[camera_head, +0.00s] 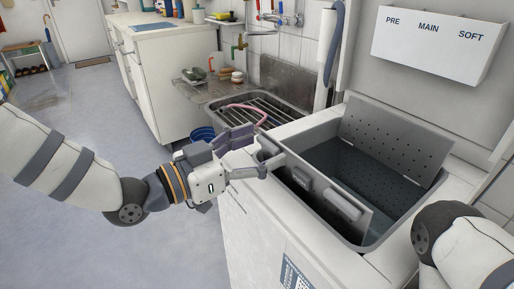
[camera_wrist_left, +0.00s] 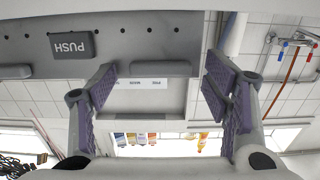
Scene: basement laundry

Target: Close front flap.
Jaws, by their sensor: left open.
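The front flap (camera_head: 322,197) is a grey panel along the front edge of the washer's top opening. It stands tilted up and open, with two raised blocks on it. The perforated back flap (camera_head: 392,140) also stands open. My left gripper (camera_head: 262,152) is open and empty, just left of the front flap's left end. In the left wrist view, my open fingers (camera_wrist_left: 163,92) frame a gap below a grey panel (camera_wrist_left: 120,48) with an upside-down PUSH button (camera_wrist_left: 71,45). Contact with the flap cannot be told. My right gripper is out of view.
The white washer (camera_head: 262,222) stands beside a metal sink (camera_head: 262,112) with a rack and pink hose. A white box (camera_head: 440,42) marked PRE, MAIN, SOFT is on the wall. My right arm is at the washer's right side. Floor at left is clear.

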